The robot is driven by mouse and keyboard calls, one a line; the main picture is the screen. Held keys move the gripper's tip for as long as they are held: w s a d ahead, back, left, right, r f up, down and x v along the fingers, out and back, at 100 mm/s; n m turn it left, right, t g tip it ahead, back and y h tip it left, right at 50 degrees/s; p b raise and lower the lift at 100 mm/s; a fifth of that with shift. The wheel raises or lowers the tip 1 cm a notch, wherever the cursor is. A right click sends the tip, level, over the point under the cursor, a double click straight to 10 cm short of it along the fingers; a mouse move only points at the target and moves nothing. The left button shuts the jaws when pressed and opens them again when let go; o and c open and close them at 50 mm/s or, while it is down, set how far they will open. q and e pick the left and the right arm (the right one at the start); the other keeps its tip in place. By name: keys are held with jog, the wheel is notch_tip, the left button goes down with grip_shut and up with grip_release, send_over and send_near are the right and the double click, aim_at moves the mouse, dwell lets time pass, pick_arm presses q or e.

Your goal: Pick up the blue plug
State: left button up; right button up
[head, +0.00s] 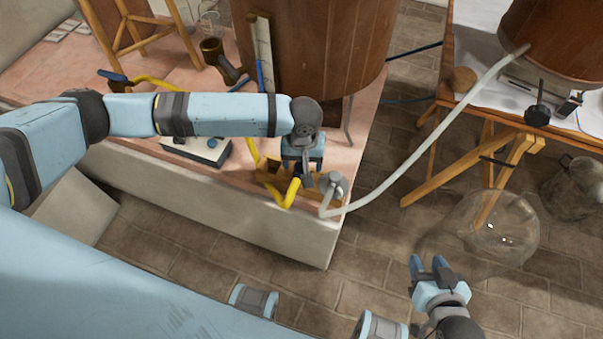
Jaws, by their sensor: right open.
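A dark blue plug-like piece (113,77) lies at the far left of the pink-topped platform (225,178), at the end of a yellow hose. I cannot tell for sure that it is the blue plug. My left arm reaches across the platform, and my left gripper (304,182) points down at its front right corner, beside a yellow hose end (291,193) and a grey fitting (335,186). Its fingers are mostly hidden, so its jaws and any contact are unclear. My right gripper (431,266) is open and empty above the floor, right of the platform.
A large wooden barrel (310,45) stands on the platform behind my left arm. A pale hose (425,140) runs from the grey fitting to another barrel (560,35) on the right table. A clear glass vessel (495,228) stands right of my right gripper. Brick floor (385,235) is open between.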

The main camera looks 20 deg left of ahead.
aim_at(301, 166)
pick_arm(q)
notch_tip(301, 166, down, 3)
jog(key=shift+a+r+b, duration=0.1)
jog(key=shift+a+b, duration=0.05)
jog(key=shift+b, duration=0.15)
jog(key=shift+f, duration=0.3)
pick_arm(e)
jog(key=shift+w+a+r, duration=0.1)
jog(key=shift+a+r, duration=0.05)
jog(key=shift+r, duration=0.05)
pick_arm(q)
jog(key=shift+c, duration=0.2)
jog(key=c, duration=1)
pick_arm(e)
jog(key=shift+f, duration=0.1)
pick_arm(q)
notch_tip(301, 166, up, 20)
jog(key=p, duration=0.4)
pick_arm(e)
jog(key=shift+s+d+r+g, duration=0.25)
jog(key=shift+d+r+g, duration=0.05)
jog(key=shift+d, duration=0.05)
